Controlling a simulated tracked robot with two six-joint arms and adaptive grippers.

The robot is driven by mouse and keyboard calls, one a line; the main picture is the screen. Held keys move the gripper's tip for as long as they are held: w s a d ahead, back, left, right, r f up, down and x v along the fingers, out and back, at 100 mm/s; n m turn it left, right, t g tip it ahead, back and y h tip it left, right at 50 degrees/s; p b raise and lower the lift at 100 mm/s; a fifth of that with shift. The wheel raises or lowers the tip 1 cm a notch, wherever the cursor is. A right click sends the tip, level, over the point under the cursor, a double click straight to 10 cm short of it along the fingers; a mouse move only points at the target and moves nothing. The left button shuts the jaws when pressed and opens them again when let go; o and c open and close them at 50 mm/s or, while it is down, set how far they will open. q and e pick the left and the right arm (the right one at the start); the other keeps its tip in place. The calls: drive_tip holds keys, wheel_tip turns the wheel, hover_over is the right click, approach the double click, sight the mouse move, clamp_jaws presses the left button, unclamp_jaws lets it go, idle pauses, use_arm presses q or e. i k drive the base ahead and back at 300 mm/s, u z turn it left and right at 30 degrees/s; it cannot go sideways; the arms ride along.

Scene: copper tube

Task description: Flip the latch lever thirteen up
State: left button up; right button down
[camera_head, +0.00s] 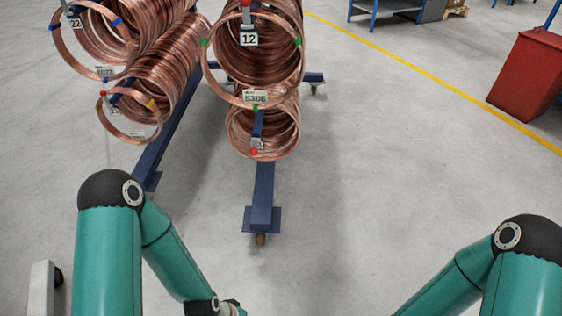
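A latch lever with a red knob (254,152) hangs at the front of the lower right copper coil (284,135), its knob at the low end. The small number plate above it (258,143) is too small and partly covered to read surely; a 3 seems to show. Above, the plate 12 (249,39) sits on the upper right coil, with a red knob (245,3) above it at the top edge. My two teal arms enter at the bottom left and bottom right.
A blue wheeled rack carries the coils; its front foot (262,220) juts towards me. More coils stand at left, one with plate 22 (75,23). A red bin (525,75) stands far right behind a yellow floor line (440,80). The floor right of the rack is clear.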

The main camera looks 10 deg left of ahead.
sight(254, 152)
drive_tip(key=u, duration=0.15)
drive_tip(key=i, duration=0.9)
drive_tip(key=z, duration=0.05)
